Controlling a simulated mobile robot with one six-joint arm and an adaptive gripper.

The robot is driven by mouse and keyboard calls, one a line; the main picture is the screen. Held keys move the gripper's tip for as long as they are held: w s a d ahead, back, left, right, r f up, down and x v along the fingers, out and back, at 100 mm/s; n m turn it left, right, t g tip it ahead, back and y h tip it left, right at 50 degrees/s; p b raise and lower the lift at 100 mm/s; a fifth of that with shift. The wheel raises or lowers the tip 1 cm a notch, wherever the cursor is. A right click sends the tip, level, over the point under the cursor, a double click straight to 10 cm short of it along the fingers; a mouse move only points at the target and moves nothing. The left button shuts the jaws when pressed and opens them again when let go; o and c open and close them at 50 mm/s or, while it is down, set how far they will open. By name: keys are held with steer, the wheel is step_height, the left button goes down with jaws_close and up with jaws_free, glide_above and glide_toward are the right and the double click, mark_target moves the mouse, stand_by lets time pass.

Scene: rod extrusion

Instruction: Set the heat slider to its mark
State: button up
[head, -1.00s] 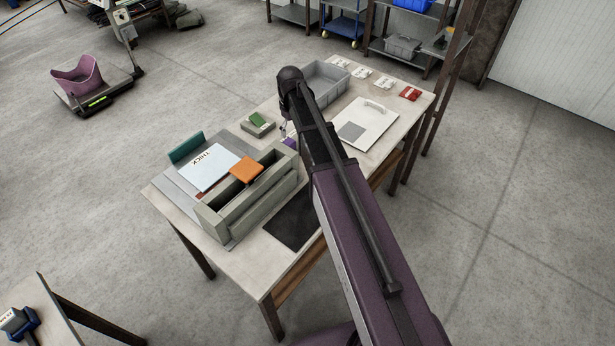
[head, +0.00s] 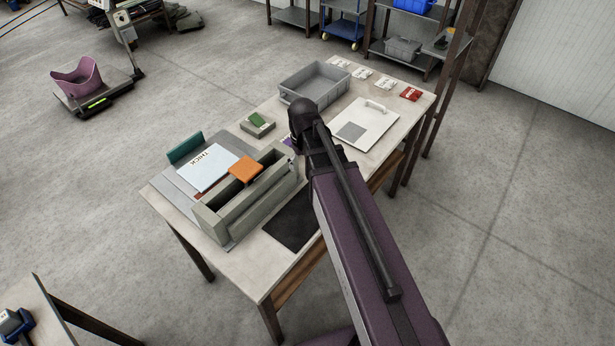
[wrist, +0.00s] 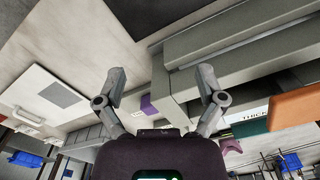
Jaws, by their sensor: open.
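The grey-green machine (head: 250,204) stands on the near left part of the table, its long body also filling the upper right of the wrist view (wrist: 225,48). A small purple part (wrist: 147,104) shows at the machine's end in the wrist view; I cannot tell if it is the heat slider's knob. No slider mark can be made out. My gripper (wrist: 162,72) is open with nothing between its fingers, over the table beside the machine's end. In the head view my arm hides the fingers.
On the machine are an orange block (head: 245,169) and a white plate marked THICK (head: 211,168). A green-topped box (head: 258,123), a grey tray (head: 316,82) and a white board (head: 374,114) lie beyond. A dark mat (head: 291,222) lies in front.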

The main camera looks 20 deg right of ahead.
steer(key=shift+m, duration=0.6)
steer(key=shift+s+f, duration=0.15)
steer(key=shift+s, duration=1.1)
steer(key=shift+s+f, duration=0.15)
steer(key=shift+s, duration=1.05)
steer(key=s, duration=0.3)
steer(key=shift+s+a+m, duration=0.1)
steer(key=shift+m, duration=0.3)
steer(key=shift+c, duration=0.2)
steer(key=c, duration=1)
jaws_close()
steer(key=shift+s, duration=0.15)
